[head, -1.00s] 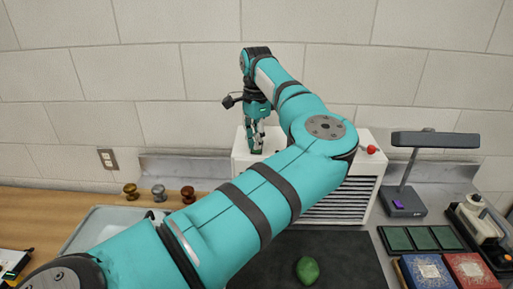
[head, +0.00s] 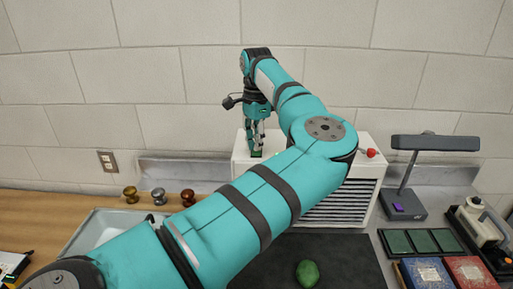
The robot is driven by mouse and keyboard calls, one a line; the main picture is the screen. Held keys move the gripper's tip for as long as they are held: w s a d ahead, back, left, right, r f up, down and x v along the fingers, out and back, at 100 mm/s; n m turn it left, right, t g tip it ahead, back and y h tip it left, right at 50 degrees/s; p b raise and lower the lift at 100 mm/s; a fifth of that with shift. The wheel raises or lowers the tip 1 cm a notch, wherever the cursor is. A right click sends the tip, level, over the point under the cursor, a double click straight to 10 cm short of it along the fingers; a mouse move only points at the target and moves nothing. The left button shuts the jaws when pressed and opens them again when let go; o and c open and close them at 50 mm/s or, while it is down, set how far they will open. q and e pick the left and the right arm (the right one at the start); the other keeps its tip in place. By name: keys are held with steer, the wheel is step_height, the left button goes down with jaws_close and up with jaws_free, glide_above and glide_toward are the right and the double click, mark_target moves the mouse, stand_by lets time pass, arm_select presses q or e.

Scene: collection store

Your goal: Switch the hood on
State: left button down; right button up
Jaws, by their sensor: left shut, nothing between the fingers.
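The hood (head: 362,190) is a white box with a slatted front, standing against the wall on the grey bench. A red knob (head: 371,153) shows at the right of its top. My left gripper (head: 257,153) is shut and empty, pointing down at the left part of the hood's top. Its fingertips appear at or just above that surface; I cannot tell whether they touch. My left arm covers much of the hood's front and top. My right gripper is out of view.
A green lump (head: 308,273) lies on a dark mat (head: 350,258) before the hood. A dark lamp (head: 405,203) stands at the right, near green-topped trays (head: 421,241) and a blue box (head: 426,273). Three small knobs (head: 158,196) and a pale tray (head: 92,230) are at the left.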

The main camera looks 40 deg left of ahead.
mark_target(256, 153)
arm_select(q)
steer(key=shift+r+p, duration=1.55)
steer(key=shift+r, duration=1.2)
steer(key=shift+s, duration=0.1)
steer(key=shift+f, duration=0.1)
